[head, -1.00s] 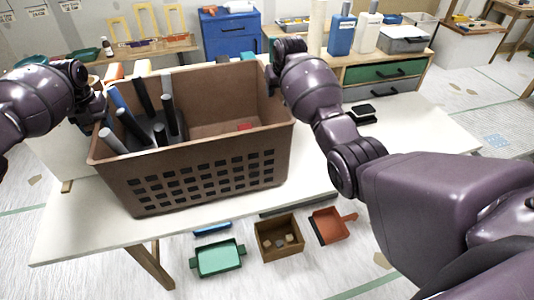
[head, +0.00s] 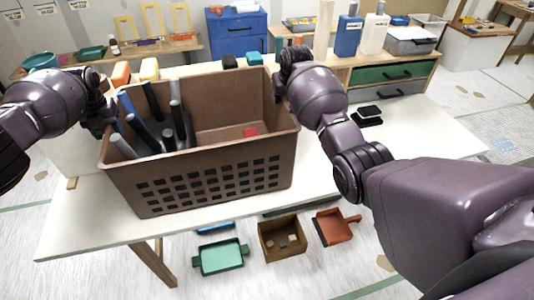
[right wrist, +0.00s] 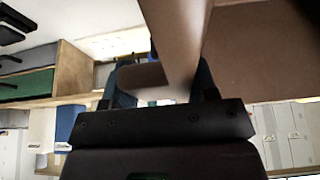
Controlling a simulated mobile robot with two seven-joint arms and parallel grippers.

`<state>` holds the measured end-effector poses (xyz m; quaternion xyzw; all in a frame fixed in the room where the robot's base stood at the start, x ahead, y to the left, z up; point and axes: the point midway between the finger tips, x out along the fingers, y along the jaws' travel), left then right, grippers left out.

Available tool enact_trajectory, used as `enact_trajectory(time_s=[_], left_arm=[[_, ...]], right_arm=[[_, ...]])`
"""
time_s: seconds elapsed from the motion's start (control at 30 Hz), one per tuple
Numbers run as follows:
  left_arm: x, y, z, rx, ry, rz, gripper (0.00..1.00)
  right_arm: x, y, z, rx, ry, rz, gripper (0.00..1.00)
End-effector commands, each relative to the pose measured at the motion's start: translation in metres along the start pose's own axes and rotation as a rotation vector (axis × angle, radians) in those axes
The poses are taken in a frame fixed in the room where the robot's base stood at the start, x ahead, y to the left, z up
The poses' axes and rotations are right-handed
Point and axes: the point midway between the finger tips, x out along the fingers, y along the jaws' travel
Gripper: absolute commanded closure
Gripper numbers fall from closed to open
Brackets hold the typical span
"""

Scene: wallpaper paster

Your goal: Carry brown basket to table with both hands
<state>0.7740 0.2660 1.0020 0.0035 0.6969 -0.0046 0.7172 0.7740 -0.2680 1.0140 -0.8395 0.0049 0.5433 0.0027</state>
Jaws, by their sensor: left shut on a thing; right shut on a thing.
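The brown basket (head: 212,180) is in the middle of the head view, over the white table (head: 85,235). I cannot tell whether its base touches the table top. It holds several dark and grey handled tools and a small red item. My left gripper (head: 108,120) is shut on the basket's left side, its fingers partly hidden. My right gripper (head: 277,84) is shut on the basket's right side; its fingertips are mostly hidden behind my arm. In the right wrist view the gripper (right wrist: 160,95) closes around the basket's rim (right wrist: 180,35).
A black item (head: 368,115) lies on the table right of the basket, with free table around it. Under the front edge are a green tray (head: 220,257), a brown box (head: 282,240) and a red dustpan (head: 335,227). A drawer bench (head: 390,74) stands behind.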

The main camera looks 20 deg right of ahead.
Motion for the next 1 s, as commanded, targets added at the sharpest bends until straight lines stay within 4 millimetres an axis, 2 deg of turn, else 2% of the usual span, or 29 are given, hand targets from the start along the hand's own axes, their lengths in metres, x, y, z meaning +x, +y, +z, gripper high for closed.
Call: enact_trajectory(time_s=[0.57,0.6,0.73,1.0], left_arm=[[0.0053,-0.0027,-0.0012,0.014,0.006,0.002,1.00],[0.0068,-0.0028,-0.0021,0.013,0.008,0.001,0.41],[0.0067,-0.0023,-0.0018,0.010,0.007,0.000,0.21],[0.0062,-0.0015,-0.0013,0.006,0.004,0.000,0.21]], right_arm=[[0.0013,-0.0014,-0.0022,0.003,0.014,-0.002,1.00],[0.0026,-0.0014,-0.0007,0.003,0.009,-0.002,0.41],[0.0031,-0.0013,0.0000,0.002,0.007,-0.002,0.21],[0.0039,-0.0009,0.0009,0.001,0.004,-0.001,0.21]])
